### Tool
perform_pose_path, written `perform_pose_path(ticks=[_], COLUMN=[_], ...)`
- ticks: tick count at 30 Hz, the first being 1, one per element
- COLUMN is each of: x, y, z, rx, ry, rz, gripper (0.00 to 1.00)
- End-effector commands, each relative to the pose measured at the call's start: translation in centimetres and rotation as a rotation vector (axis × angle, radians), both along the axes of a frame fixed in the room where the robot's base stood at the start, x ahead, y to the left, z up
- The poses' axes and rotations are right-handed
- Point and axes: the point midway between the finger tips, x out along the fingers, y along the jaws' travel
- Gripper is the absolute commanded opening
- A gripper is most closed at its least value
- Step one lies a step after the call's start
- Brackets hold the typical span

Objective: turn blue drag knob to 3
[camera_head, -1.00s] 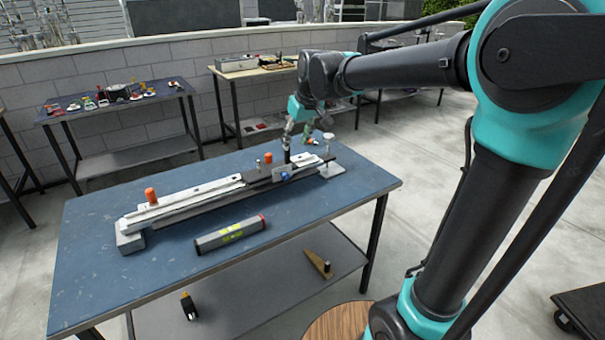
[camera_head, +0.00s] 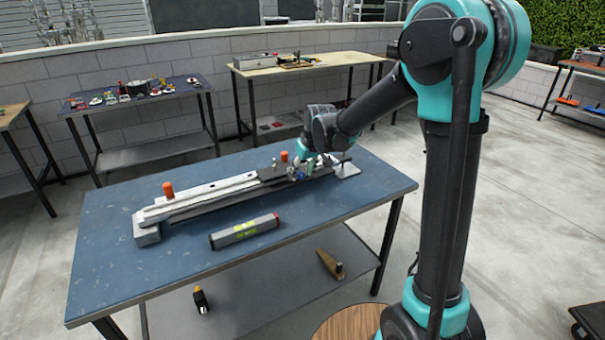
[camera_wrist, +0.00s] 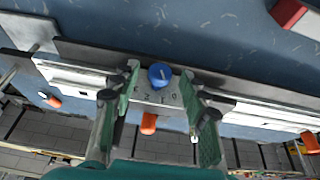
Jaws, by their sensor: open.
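The blue drag knob (camera_wrist: 160,74) sits on a light plate with small dark marks (camera_wrist: 155,97) beside it, on the long grip truck rail. The knob has a short pale line on its face; I cannot surely read which number it points to. My gripper (camera_wrist: 163,82) is open, with one green finger on each side of the knob, and a gap shows on both sides. In the head view my gripper (camera_head: 305,170) is low over the right part of the rail (camera_head: 205,194) and largely hides the knob.
Orange knobs stand on the rail, one at the left (camera_head: 168,189) and one near my gripper (camera_head: 284,156). A grey level (camera_head: 245,232) lies on the blue table (camera_head: 150,278) in front of the rail. The table's front left is clear.

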Motion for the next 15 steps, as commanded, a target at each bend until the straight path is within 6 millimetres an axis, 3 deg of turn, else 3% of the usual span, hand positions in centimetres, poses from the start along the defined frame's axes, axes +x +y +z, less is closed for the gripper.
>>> perform_pose_path(ticks=[11, 15], x=[0.19, 0.19], y=[0.13, 0.13], z=[-0.64, -0.63], rx=[0.000, 0.000], ry=[0.000, 0.000], rz=[0.000, 0.000], gripper=[0.44, 0.31])
